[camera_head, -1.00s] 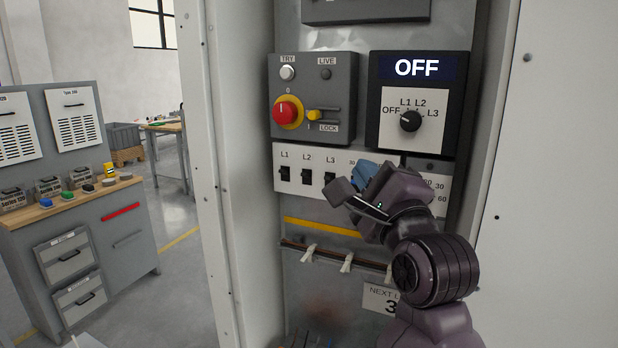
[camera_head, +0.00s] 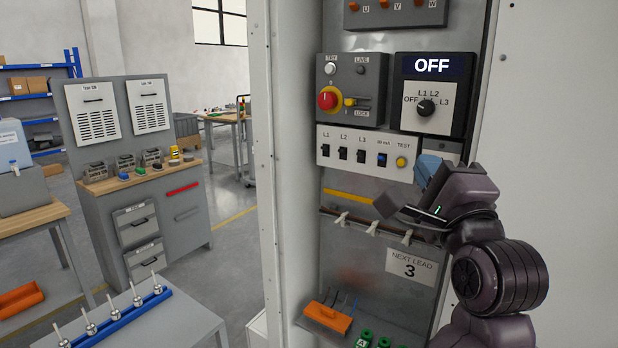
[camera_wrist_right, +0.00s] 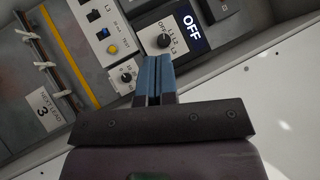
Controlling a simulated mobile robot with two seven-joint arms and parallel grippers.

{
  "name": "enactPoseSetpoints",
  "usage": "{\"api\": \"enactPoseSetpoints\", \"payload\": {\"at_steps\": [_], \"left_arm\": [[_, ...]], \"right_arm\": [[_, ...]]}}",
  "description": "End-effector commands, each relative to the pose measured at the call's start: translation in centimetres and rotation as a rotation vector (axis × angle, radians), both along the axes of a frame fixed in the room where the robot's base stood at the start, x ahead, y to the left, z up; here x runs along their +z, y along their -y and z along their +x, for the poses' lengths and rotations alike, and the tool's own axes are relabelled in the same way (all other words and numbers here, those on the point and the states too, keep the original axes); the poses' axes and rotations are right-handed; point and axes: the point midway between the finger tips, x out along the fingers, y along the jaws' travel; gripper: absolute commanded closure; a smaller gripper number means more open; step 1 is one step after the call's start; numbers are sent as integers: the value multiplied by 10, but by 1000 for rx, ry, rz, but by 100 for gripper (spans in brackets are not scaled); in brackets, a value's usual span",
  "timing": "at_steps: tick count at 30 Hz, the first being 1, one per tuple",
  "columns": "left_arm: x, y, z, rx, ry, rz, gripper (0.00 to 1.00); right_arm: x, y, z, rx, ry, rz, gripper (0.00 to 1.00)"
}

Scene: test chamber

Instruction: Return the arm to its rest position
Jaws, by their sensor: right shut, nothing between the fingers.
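My right arm (camera_head: 497,275) reaches up at the right of the head view, in front of the open cabinet. Its right gripper (camera_head: 428,166) has blue fingers, closed together and empty. In the right wrist view the shut fingers (camera_wrist_right: 154,72) point toward the panel, near the rotary selector knob (camera_wrist_right: 165,40). Whether they touch anything is not clear, but nothing is held. In the head view the gripper sits below the OFF display (camera_head: 432,66) and to the right of the yellow test button (camera_head: 401,162). My left gripper is not in view.
The cabinet's left edge (camera_head: 262,180) and its right white panel (camera_head: 560,150) flank the arm. A red switch handle (camera_head: 328,99), breaker strip (camera_head: 340,153) and NEXT LEAD 3 label (camera_head: 410,265) are on the panel. A workbench (camera_head: 150,200) stands left.

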Motion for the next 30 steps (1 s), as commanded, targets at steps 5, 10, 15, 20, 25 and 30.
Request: {"api": "enactPoseSetpoints", "payload": {"at_steps": [5,10,15,20,25,30], "left_arm": [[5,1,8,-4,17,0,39],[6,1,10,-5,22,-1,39],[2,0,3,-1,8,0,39],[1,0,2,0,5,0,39],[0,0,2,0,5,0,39],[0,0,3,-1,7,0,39]], "right_arm": [[2,-2,6,-102,70,-238,100],[-7,-7,18,-225,130,-532,100],[-56,-3,36,-343,119,-864,100],[-143,10,46,-409,51,-1211,100],[-245,30,34,-394,-43,-1510,100],[-342,51,1,-311,-148,-1707,100]]}}
